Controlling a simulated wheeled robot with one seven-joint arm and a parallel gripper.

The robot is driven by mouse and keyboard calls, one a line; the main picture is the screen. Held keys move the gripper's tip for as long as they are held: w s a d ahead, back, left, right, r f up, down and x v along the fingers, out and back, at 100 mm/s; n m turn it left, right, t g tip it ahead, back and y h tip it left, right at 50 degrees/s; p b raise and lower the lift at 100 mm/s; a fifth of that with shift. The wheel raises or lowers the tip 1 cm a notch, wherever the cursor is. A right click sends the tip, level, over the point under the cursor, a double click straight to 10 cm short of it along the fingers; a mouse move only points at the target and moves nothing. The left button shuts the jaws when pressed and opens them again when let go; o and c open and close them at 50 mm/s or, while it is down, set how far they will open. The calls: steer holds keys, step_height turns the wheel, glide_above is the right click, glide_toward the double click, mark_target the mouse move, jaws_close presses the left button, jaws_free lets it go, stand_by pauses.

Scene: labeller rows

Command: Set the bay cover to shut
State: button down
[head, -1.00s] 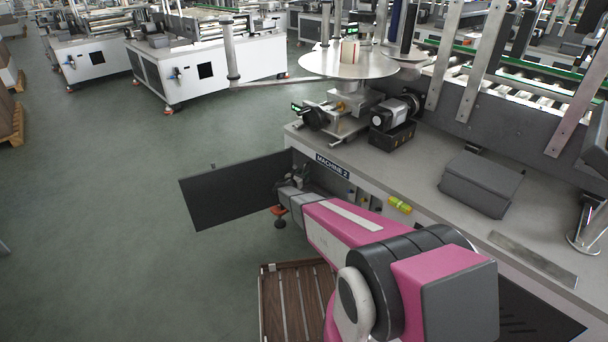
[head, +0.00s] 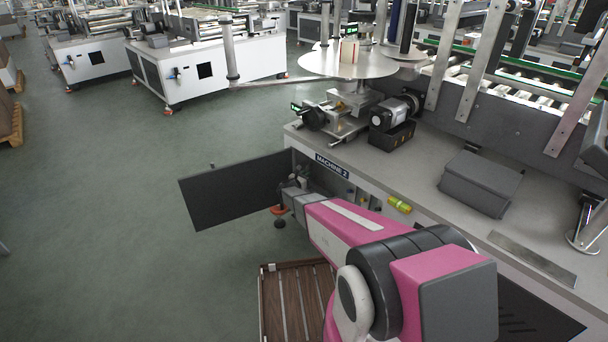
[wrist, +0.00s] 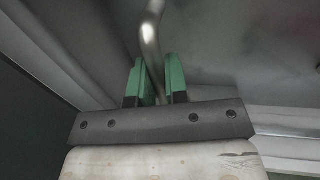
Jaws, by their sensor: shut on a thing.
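The bay cover (head: 233,190) is a dark flat panel, swung wide open to the left from the front of the machine labelled MACHINE 2. My gripper (wrist: 156,66) is at the bay opening, beside the cover's machine-side edge in the head view, where my arm mostly hides it. In the wrist view its green fingers are shut on a curved metal bar (wrist: 151,38), which runs upward out of the picture. I cannot tell what the far end of the bar is fixed to.
The machine top (head: 425,185) carries a motor (head: 392,113) and a grey box (head: 480,183). A yellow-green level vial (head: 400,204) is on its front. The floor left of the cover is clear.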

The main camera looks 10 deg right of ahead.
mark_target(343, 192)
steer(key=s+d, duration=0.4)
steer(key=s, duration=0.2)
steer(key=s+d, duration=0.4)
steer(key=s, duration=0.2)
steer(key=s+d, duration=0.4)
steer(key=s, duration=0.3)
steer(key=shift+d, duration=0.3)
steer(key=c, duration=1.1)
jaws_free()
steer(key=shift+s, duration=0.1)
steer(key=shift+c, duration=0.2)
